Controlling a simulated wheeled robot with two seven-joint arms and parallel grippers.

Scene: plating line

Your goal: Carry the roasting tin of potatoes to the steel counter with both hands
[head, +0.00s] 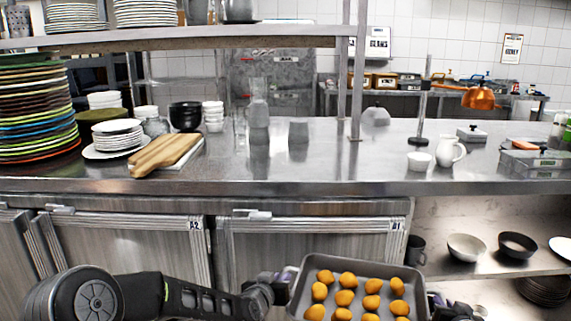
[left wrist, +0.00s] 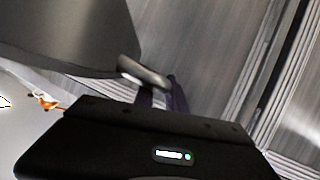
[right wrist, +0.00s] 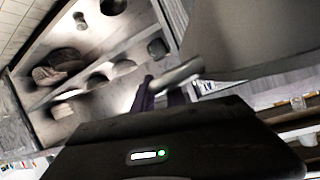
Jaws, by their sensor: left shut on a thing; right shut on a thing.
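The grey roasting tin (head: 309,270) with several golden potatoes (head: 346,281) is at the bottom of the head view, in front of the counter's cupboard doors and below its top. My left gripper (head: 284,283) is shut on the tin's left handle. In the left wrist view, the fingers (left wrist: 160,92) close around the handle (left wrist: 143,72). My right gripper (head: 437,302) is shut on the right handle, and its fingers (right wrist: 158,92) close around that handle (right wrist: 178,75) in the right wrist view. The steel counter (head: 330,165) stretches across the head view. The tin looks about level.
A wooden board (head: 165,152), white plates (head: 117,137) and tall plate stacks (head: 35,110) stand at the counter's left. A white jug (head: 450,151) and cup (head: 419,161) stand right of centre. The middle front is clear. A shelf (head: 190,35) on posts hangs above.

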